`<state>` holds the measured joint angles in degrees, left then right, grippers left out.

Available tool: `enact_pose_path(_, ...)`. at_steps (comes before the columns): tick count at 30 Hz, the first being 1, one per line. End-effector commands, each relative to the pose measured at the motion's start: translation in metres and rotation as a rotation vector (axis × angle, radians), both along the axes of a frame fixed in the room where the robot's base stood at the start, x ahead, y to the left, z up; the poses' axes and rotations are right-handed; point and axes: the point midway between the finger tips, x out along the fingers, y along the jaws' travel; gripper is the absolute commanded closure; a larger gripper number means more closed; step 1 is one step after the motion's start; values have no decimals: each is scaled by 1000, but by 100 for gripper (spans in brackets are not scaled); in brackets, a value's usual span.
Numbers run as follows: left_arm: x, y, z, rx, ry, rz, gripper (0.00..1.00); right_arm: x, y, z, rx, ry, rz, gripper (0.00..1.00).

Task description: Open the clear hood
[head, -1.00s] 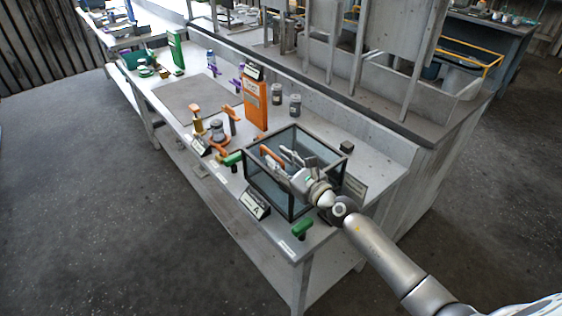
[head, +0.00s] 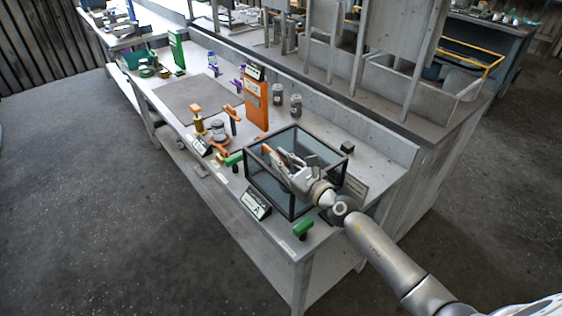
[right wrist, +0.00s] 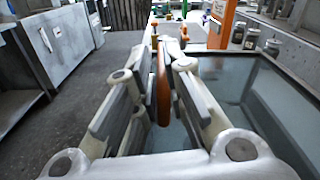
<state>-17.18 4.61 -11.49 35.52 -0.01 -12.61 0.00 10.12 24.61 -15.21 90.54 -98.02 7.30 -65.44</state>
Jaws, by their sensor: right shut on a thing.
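The clear hood (head: 327,147), a dark-framed box with see-through panels, sits at the near right end of the workbench. It looks closed. Its orange handle (head: 268,152) is on the left part of the hood. My right gripper (head: 281,164) reaches over the hood from the right and is shut on this handle. In the right wrist view, the orange handle (right wrist: 162,85) stands between the two fingers (right wrist: 162,90), and a clear panel of the hood (right wrist: 275,95) lies to the right. My fingers hide part of the handle in the head view. My left gripper is out of view.
Green handles (head: 303,228) and a label sign (head: 255,205) stand at the bench's front edge. An orange box (head: 255,100), grey jars (head: 296,105) and a small black block (head: 347,147) stand near the hood. A grey mat (head: 195,100) lies further left.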

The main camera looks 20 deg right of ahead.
Motion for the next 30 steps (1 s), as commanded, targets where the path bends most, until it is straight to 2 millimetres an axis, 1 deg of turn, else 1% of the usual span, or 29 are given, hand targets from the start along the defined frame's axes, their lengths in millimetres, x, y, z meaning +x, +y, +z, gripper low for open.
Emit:
enact_pose_path(1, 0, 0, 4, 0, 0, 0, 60, 2, -6, 7, 4, -2, -8, 100)
enact_pose_path(5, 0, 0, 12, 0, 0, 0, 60, 5, -15, 20, 54, 15, -9, 100)
enact_pose_path(8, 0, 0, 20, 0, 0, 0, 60, 9, -25, 34, 114, 35, -10, 100)
enact_pose_path(11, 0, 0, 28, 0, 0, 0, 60, 13, -38, 48, 191, 63, -12, 100)
enact_pose_path(16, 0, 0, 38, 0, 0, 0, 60, 24, -65, 70, 340, 117, -13, 100)
enact_pose_path(23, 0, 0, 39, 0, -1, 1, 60, 39, -108, 91, 548, 192, -13, 100)
enact_pose_path(30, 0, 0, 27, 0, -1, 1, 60, 56, -156, 102, 758, 268, -13, 100)
